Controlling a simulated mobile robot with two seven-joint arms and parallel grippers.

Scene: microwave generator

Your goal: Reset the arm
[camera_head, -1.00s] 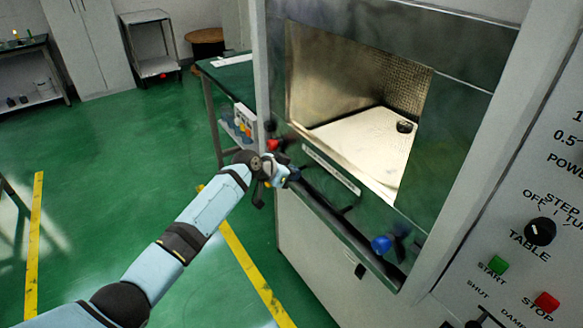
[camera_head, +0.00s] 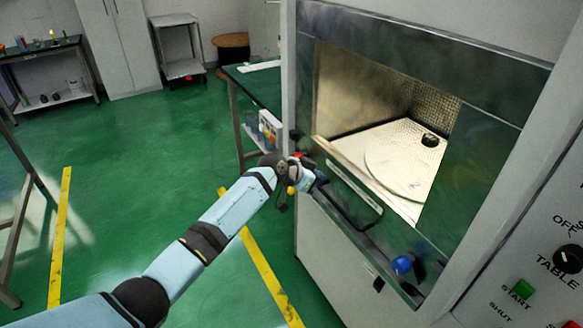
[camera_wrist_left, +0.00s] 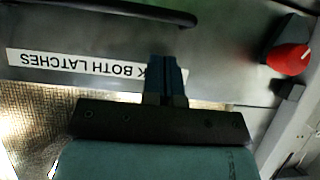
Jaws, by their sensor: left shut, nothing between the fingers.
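My left arm comes in from the lower left in the head view. Its gripper (camera_head: 318,180) is at the left side of the microwave generator's door (camera_head: 480,170), near the black door handle (camera_head: 350,205). In the left wrist view the two fingers (camera_wrist_left: 166,75) are together with nothing between them, in front of the door's white label (camera_wrist_left: 80,68) with upside-down lettering. A red latch knob (camera_wrist_left: 290,59) is to the right of the fingers there. Whether the fingers touch the door I cannot tell. My right gripper is not in view.
A blue latch knob (camera_head: 403,264) is at the door's lower right. The control panel (camera_head: 545,262) is at the right edge. A green-topped table (camera_head: 250,85) stands behind the arm. Green floor (camera_head: 140,190) with yellow lines is open at the left.

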